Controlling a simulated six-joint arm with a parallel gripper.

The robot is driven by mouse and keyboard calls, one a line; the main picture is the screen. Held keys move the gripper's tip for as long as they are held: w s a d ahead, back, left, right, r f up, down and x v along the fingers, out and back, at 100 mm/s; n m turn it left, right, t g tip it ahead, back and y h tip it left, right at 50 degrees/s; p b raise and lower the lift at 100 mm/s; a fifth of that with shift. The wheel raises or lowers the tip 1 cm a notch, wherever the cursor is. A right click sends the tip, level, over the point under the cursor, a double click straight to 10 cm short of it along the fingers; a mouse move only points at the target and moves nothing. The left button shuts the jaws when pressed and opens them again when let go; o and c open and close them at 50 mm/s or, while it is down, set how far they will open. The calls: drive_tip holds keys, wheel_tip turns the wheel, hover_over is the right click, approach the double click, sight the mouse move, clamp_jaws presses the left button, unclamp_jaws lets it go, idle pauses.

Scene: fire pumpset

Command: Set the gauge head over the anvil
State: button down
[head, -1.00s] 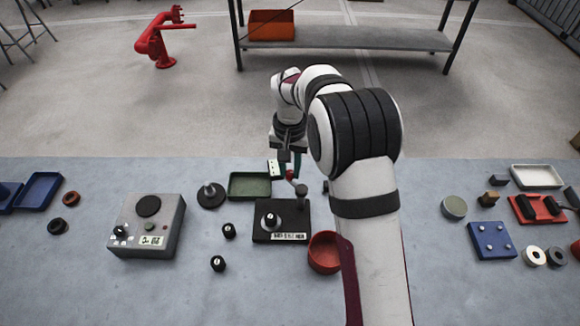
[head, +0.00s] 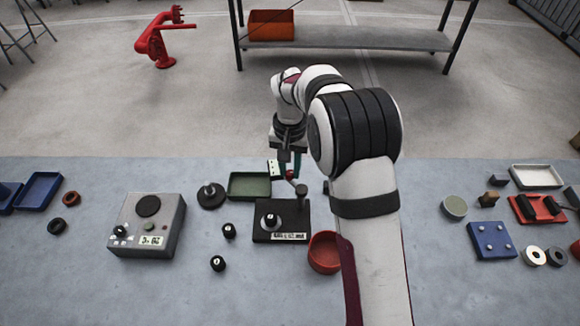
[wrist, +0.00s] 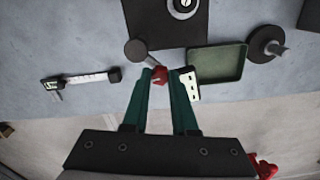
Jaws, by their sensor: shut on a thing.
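The gauge stand has a black base (head: 262,235) with a pale-topped anvil (head: 270,219) and a dark post (head: 302,192) at its back right. In the wrist view the anvil (wrist: 182,6) is at the top edge. A short arm runs from the post to a red knob (wrist: 158,75). My gripper (head: 290,174) is shut on this red knob behind the post; its green fingers (wrist: 160,85) straddle it. The white-faced gauge head (head: 274,168) is beside the fingers, away from the anvil, beyond the base's back edge. Its join to the arm is partly hidden.
A green tray (head: 249,185) and a disc with a peg (head: 210,196) stand left of the post. A red bowl (head: 324,252) is at the base's right. Small black knobs (head: 218,263) and a grey box (head: 148,226) are to the left.

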drive_tip(key=shift+r, duration=0.1)
drive_tip(key=shift+s+a+n, duration=0.1)
drive_tip(key=shift+s+n, duration=0.75)
drive_tip(key=shift+n, duration=1.8)
drive_tip(key=shift+s+a+n, duration=0.1)
drive_tip(key=shift+s+n, duration=0.75)
drive_tip(key=shift+n, duration=1.75)
drive_tip(key=shift+s+a+n, duration=0.1)
drive_tip(key=shift+s+n, duration=0.75)
drive_tip(key=shift+n, duration=1.8)
drive_tip(key=c, duration=0.7)
unclamp_jaws()
wheel_tip(320, 180, up, 16)
